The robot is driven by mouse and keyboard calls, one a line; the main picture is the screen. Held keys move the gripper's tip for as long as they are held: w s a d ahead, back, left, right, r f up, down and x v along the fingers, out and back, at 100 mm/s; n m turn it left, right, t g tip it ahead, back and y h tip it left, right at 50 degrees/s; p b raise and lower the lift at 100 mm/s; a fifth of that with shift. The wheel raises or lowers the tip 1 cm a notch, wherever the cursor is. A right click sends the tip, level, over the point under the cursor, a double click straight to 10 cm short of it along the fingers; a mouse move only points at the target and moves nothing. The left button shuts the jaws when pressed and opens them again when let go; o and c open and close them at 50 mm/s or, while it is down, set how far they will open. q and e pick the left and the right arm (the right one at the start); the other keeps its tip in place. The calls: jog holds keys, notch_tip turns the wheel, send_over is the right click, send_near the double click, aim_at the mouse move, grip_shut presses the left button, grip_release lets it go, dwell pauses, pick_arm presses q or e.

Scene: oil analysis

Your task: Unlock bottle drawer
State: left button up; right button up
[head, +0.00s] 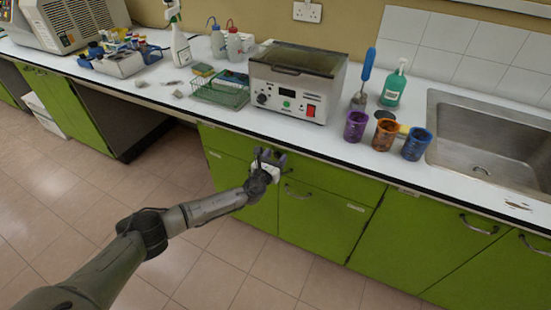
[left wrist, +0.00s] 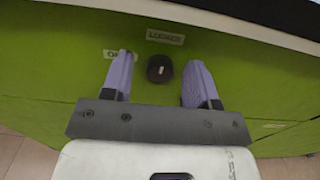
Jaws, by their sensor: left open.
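The bottle drawer is taken to be the green drawer front (head: 318,180) under the counter; it is closed, and its green face also fills the left wrist view (left wrist: 60,70). A dark round lock knob (left wrist: 159,68) sits on that face. A label reading "LOCKED" (left wrist: 165,37) is above the knob, and a partly hidden label (left wrist: 118,54) is to its left. My left gripper (head: 270,156) is in front of the drawer. In the left wrist view its purple fingers (left wrist: 160,85) are open, one on each side of the knob. I cannot tell whether they touch it. My right gripper is not in view.
The white counter edge (head: 330,158) overhangs the front. A heated bath (head: 296,85), purple, orange and blue cups (head: 384,134) and a sink (head: 490,140) are on top. The tiled floor (head: 190,265) is clear.

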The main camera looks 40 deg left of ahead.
pick_arm(q)
jog(key=shift+c, duration=0.3)
jog(key=c, duration=0.9)
jog(key=shift+o, duration=0.2)
